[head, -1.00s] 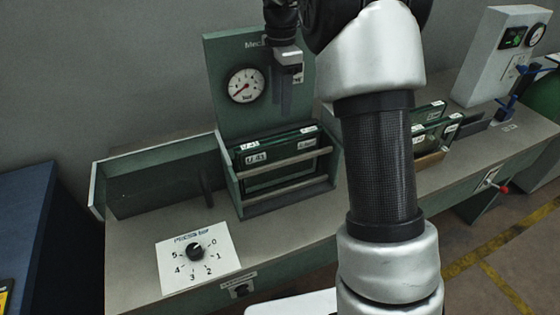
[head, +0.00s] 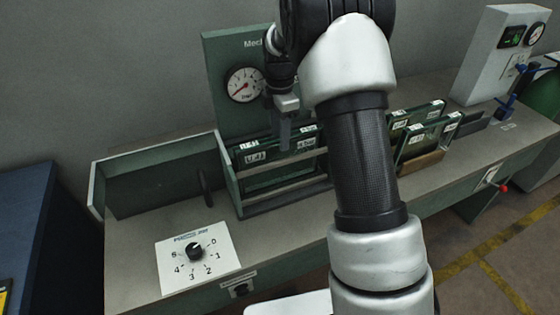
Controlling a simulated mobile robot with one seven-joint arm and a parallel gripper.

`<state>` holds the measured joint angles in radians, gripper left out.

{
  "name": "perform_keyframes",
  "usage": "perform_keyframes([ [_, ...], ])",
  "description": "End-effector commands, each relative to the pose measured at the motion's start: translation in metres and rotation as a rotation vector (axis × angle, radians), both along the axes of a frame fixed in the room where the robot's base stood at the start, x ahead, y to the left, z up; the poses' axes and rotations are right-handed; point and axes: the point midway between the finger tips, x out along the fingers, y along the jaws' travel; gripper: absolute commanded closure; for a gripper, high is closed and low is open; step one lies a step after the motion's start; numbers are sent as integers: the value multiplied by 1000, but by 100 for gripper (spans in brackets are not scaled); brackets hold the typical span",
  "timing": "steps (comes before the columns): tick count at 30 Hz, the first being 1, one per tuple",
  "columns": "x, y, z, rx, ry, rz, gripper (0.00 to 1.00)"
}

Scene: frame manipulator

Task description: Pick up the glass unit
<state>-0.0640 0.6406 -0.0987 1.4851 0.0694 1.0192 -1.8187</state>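Glass units with dark green panes and white labels stand upright in a green rack (head: 232,180) on the bench. The front glass unit (head: 262,176) has a label at its upper left that seems to read U.41. At least one more pane stands close behind it. More labelled glass units (head: 428,132) stand in a holder to the right, partly behind my arm. My gripper (head: 285,146) points down at the top edge of the glass units in the rack. Its fingers overlap in this view, so its opening and any contact with the glass are unclear.
A green back panel with a round gauge (head: 244,85) rises behind the rack. An open tray (head: 150,190) lies to the left. A white dial plate (head: 176,272) with a black knob sits in front. A grey gauge box (head: 503,55) stands at the far right.

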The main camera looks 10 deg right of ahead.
Motion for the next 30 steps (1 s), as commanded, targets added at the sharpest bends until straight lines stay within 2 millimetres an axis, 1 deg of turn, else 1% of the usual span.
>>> perform_keyframes([
  [3, 0, 0, 0, 0, 0, 0, 61],
  [4, 0, 0, 0, 0, 0, 0, 63],
  [8, 0, 0, 0, 0, 0, 0, 85],
  [9, 0, 0, 0, 0, 0, 0, 91],
  [11, 0, 0, 0, 0, 0, 0, 100],
  [30, 0, 0, 1, 0, 0, 0, 100],
])
